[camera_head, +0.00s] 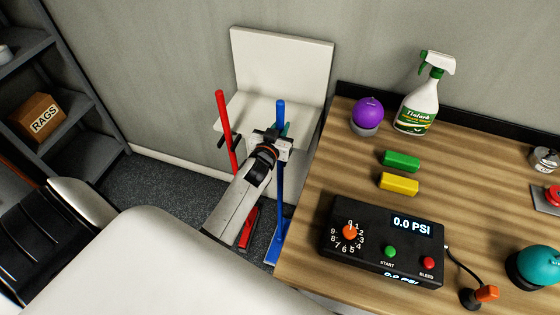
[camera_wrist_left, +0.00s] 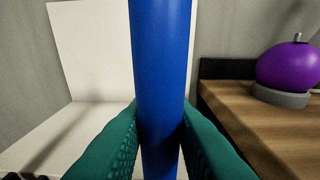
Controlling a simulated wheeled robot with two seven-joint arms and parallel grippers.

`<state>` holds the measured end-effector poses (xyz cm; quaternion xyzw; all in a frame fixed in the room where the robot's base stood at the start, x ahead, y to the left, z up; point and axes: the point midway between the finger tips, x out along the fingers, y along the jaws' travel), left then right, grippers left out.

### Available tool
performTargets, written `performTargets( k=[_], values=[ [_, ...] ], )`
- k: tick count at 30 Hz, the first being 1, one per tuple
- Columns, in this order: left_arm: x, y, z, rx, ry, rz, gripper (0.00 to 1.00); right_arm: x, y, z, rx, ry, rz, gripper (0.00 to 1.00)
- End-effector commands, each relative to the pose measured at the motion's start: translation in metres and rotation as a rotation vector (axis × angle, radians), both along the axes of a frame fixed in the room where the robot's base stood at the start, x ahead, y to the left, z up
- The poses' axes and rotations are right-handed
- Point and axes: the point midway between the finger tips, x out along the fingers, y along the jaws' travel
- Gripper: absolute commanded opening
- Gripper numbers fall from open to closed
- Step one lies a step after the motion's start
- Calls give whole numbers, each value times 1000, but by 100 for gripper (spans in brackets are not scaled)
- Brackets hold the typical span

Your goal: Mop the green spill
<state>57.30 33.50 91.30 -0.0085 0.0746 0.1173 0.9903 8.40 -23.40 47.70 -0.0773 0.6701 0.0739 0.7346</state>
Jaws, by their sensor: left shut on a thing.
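A blue-handled tool (camera_head: 281,195) stands upright beside the table's left end, its blue foot low down near the floor. My left gripper (camera_head: 283,132) is shut on the upper part of its blue handle. In the left wrist view the handle (camera_wrist_left: 161,60) runs upright between the two green fingers (camera_wrist_left: 160,135). A red-handled tool (camera_head: 222,112) stands to the left of it, with a red foot below. I cannot tell for sure which one is the mop. No green spill shows in either view. My right gripper is not in view.
A white seat-like panel (camera_head: 285,60) stands behind the handles. The wooden table (camera_head: 315,215) at right holds a spray bottle (camera_head: 416,105), a purple ball (camera_head: 367,111), green and yellow blocks (camera_head: 398,183) and a control box (camera_head: 350,255). Grey shelves (camera_head: 75,75) stand left.

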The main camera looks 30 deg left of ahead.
Motion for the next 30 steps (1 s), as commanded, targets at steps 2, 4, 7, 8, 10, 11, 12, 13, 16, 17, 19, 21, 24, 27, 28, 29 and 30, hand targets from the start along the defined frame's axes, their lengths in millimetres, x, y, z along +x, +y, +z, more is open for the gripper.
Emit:
performTargets(
  k=[2,4,7,8,10,11,12,13,16,17,19,21,24,27,28,29,30],
  values=[
    [1,0,8,0,-6,-1,0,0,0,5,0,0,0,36],
    [1,0,10,0,-6,-1,0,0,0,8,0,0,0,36],
    [1,0,14,-1,-6,-1,0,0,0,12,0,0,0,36],
    [1,0,15,-1,-6,-1,0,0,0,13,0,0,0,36],
    [1,0,18,-2,-7,-1,0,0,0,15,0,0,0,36],
    [1,0,18,-2,-7,-1,0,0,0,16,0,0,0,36],
    [1,0,19,-1,-6,-1,0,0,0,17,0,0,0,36],
    [1,0,19,-1,-6,-1,0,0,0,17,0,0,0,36],
    [0,0,19,-1,-5,-1,0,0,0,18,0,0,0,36],
    [-1,0,19,-1,-5,-1,0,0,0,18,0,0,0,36],
    [-5,-1,19,-1,-4,-1,0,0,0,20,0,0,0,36],
    [-9,-2,19,-1,-4,-1,0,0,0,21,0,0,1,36],
    [-16,-4,19,-1,-4,-1,0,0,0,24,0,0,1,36],
    [-22,-6,19,-2,-5,-1,0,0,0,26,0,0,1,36],
    [-24,-6,19,-2,-5,-1,0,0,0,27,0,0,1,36],
    [-26,-7,19,-2,-5,-1,0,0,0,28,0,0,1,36],
    [-29,-7,19,-1,-4,-1,0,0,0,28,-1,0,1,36]
  ],
)
